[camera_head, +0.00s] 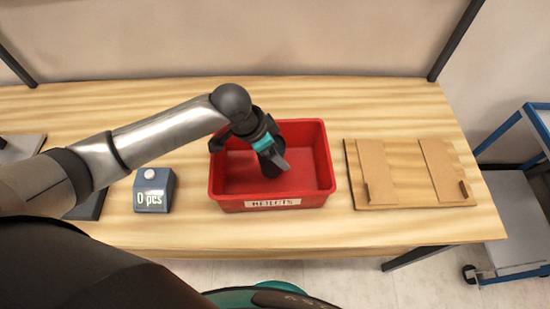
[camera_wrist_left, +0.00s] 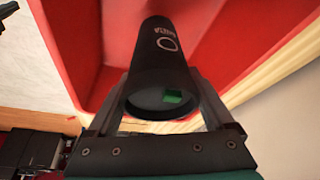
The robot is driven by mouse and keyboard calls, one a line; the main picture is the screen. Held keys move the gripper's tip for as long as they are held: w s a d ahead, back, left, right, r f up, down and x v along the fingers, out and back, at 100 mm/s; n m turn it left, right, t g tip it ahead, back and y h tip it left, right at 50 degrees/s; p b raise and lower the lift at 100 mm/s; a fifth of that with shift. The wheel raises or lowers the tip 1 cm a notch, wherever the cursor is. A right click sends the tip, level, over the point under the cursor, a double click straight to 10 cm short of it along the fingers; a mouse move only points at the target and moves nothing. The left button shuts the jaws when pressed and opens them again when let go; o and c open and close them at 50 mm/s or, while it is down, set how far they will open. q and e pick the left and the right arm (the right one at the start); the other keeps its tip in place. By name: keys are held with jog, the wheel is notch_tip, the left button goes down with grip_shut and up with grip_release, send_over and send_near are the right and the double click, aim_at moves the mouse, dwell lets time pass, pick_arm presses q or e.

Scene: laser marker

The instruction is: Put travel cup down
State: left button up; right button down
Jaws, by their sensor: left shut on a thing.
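The travel cup is a dark cylinder with a small logo, clear in the left wrist view (camera_wrist_left: 160,60). In the head view the cup (camera_head: 268,168) is mostly covered by my left gripper (camera_head: 275,160). My left gripper's two fingers are shut on the cup from both sides; it also shows in the left wrist view (camera_wrist_left: 165,105). The gripper and cup are over or inside the red bin (camera_head: 312,160) labelled REJECTS. I cannot tell whether the cup touches the bin floor. My right gripper is not in view.
A wooden board with two upright-looking panels (camera_head: 400,195) lies right of the bin. A blue-grey counter box (camera_head: 154,190) reading "0 pcs" stands left of it. The wooden table (camera_head: 380,105) is clear behind the bin. A blue-framed cart (camera_head: 520,200) stands at the right.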

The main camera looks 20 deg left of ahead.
pick_arm(q)
jog(key=shift+f+b, duration=0.4)
jog(key=shift+f, duration=1.45)
jog(key=shift+f, duration=0.1)
jog(key=o, duration=0.6)
jog(key=p+v, duration=0.2)
jog(key=v, duration=1)
jog(key=shift+p, duration=0.4)
